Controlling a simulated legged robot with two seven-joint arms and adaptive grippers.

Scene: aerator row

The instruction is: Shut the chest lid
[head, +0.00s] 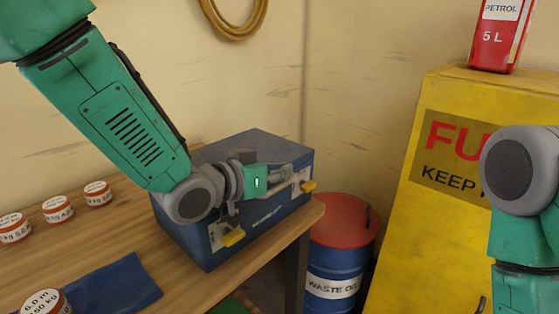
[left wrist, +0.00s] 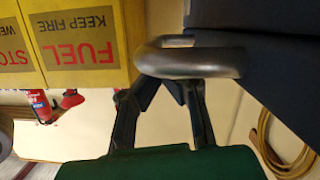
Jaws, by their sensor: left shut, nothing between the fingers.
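The blue chest (head: 198,236) stands on the wooden bench in the head view, with yellow latches (head: 233,238) on its front. Its dark lid (head: 262,146) lies over the box; I cannot tell whether a gap remains under it. My left gripper (head: 292,178) is shut and empty, across the front upper edge of the chest, and hides part of it. In the left wrist view a curved grey metal handle (left wrist: 190,62) lies just beyond the fingers, beside a dark blue surface (left wrist: 270,60). I cannot tell whether they touch. My right arm shows at the right, without its gripper.
Several round tins (head: 58,208) and a blue cloth (head: 115,286) are on the bench to the left. A waste oil drum (head: 333,262) stands beside the bench's right end. A yellow fuel cabinet (head: 400,235) with a red petrol can (head: 497,40) stands farther right.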

